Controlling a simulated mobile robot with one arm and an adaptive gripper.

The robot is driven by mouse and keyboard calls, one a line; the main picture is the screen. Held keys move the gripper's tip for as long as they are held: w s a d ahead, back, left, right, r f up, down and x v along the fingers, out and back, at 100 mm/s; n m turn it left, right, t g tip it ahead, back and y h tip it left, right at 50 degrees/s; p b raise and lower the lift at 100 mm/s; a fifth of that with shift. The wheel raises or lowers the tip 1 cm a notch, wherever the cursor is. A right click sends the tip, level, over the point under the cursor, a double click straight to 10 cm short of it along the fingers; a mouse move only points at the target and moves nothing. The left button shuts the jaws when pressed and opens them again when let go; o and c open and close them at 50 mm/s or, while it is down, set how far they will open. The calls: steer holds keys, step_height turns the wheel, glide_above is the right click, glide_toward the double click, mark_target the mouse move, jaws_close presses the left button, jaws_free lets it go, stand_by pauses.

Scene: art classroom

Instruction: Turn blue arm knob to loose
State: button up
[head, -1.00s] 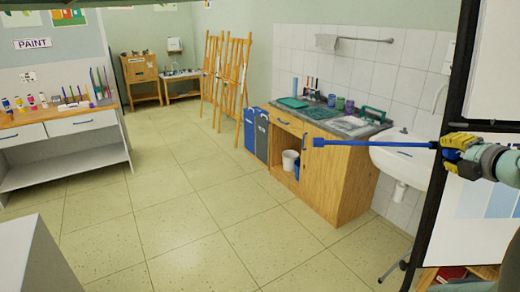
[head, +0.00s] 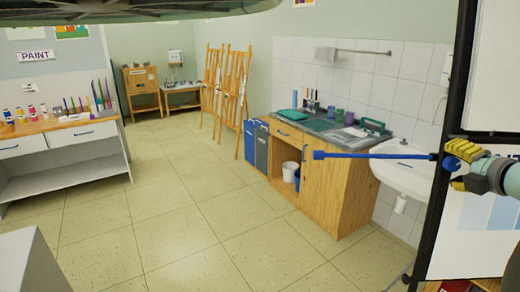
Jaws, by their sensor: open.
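The blue arm is a long thin rod (head: 375,156) that runs level from a square blue tip at its left to the dark upright frame (head: 449,105) at the right. A round blue knob (head: 452,163) sits at its right end, by the frame. My gripper (head: 450,168) comes in from the right with its yellow and dark fingers spread. One finger is above the knob and one below it, and the knob shows in the gap between them. I cannot tell whether either finger touches the knob.
A white board fills the right edge behind my gripper. A sink (head: 402,170) and wooden cabinet (head: 338,190) stand behind the rod. Open tiled floor lies in the middle, with a paint table (head: 60,128) at left.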

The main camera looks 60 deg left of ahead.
steer(key=v, duration=1)
steer(key=shift+d, duration=0.25)
steer(key=shift+s, duration=0.15)
